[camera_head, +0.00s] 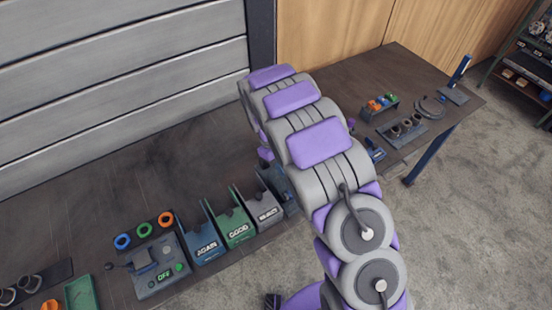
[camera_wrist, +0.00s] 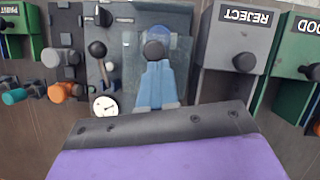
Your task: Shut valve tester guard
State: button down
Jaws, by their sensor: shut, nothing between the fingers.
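The valve tester (camera_wrist: 97,75) is a dark grey unit in the upper middle of the wrist view. I cannot tell how far the guard is swung. My gripper (camera_wrist: 155,66) shows as light blue fingers, shut and empty, pointing at the dark knob and overlapping the guard. Whether it touches the guard is unclear. In the head view my arm hides the gripper and most of the tester.
A grey REJECT bin (camera_wrist: 235,50) stands just right of the tester, with a green bin (camera_wrist: 295,65) beyond. Orange and teal valves (camera_wrist: 64,92) sit at left.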

aim_at(288, 186)
jog(key=shift+s+d+p, duration=0.2)
jog(key=shift+s+d, duration=0.4)
jog(key=shift+s, duration=0.25)
jog(key=shift+s+d+p, duration=0.2)
jog(key=shift+s+d, duration=0.35)
jog(key=shift+s, duration=0.25)
jog(key=shift+f, duration=0.1)
